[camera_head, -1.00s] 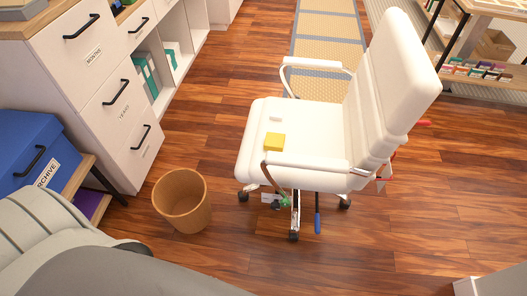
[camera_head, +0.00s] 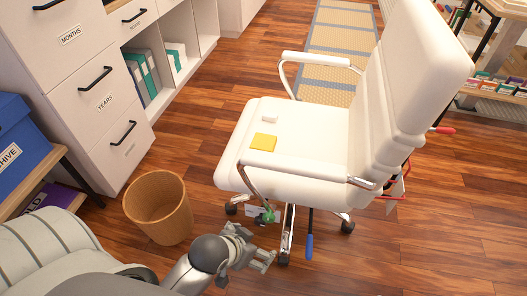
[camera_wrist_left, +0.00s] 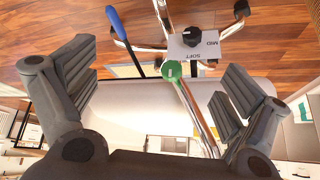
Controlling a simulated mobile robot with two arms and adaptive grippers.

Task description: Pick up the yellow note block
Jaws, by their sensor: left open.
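The yellow note block (camera_head: 263,142) lies flat on the seat of the white office chair (camera_head: 290,130), near the seat's left side. My left gripper (camera_head: 268,260) is open and empty, low in front of the chair and below the seat. In the left wrist view its two fingers (camera_wrist_left: 160,90) are spread wide, with the chair's underside between and beyond them. The note block does not show in the left wrist view. My right gripper is not in view.
The chair's armrest (camera_head: 305,170) runs along the near side. A wastebasket (camera_head: 158,210) stands left of my gripper. A green knob (camera_wrist_left: 172,70) and blue lever (camera_wrist_left: 118,24) hang under the seat.

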